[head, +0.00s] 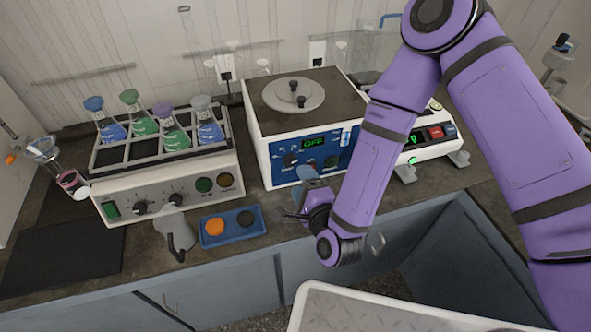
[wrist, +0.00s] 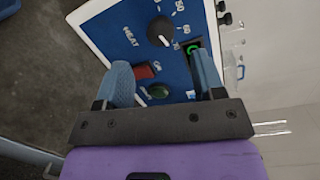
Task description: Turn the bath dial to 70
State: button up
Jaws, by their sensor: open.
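The bath is a white box with a blue front panel (head: 281,177), a round lid on top and a green display (head: 314,142) reading OFF. In the wrist view the bath dial (wrist: 160,31) is a black knob with a white pointer mark, beside printed numbers including 50 and 60. Its exact setting is too small to read. My gripper (head: 304,196) is in front of the panel, with its blue fingers apart and empty. In the wrist view the dial is beyond the open fingers (wrist: 164,80), apart from them. My arm hides the panel's right part in the head view.
A red switch (wrist: 145,71) and a green button (wrist: 159,91) sit near the dial. A balance (head: 443,150) stands right.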

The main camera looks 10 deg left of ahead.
jog(key=shift+v, duration=1.95)
jog(key=w+d+r+n+g+h, duration=0.1)
jog(key=w+d+r+n+g, duration=0.1)
jog(key=w+r+n, duration=0.3)
jog(key=w+d+r+n+g, duration=0.1)
jog(key=w+d+r+n, duration=0.15)
jog(key=w+r, duration=0.3)
jog(key=w+d+r+n+g+h, duration=0.1)
jog(key=w+d+r+n+h, duration=0.25)
jog(key=d+r, duration=0.9)
jog(key=s+d+r+n+g+h, duration=0.1)
jog(key=s+d+r+h, duration=0.1)
jog(key=s+d+r, duration=0.3)
jog(key=s+d+r+g+h, duration=0.1)
jog(key=s+d+r+h, duration=0.2)
jog(key=d, duration=0.4)
jog(key=s+d+r+g, duration=0.1)
jog(key=s+d+r, duration=0.1)
jog(key=s, duration=0.3)
jog(key=s+d+r, duration=0.2)
jog(key=s+d, duration=0.2)
jog(key=s, duration=0.1)
jog(key=s+d+r+n+g, duration=0.1)
jog(key=s+d+r, duration=0.1)
jog(key=s, duration=0.4)
jog(key=shift+d+g+h, duration=0.3)
jog(key=shift+d+h, duration=0.15)
jog(key=shift+d, duration=0.15)
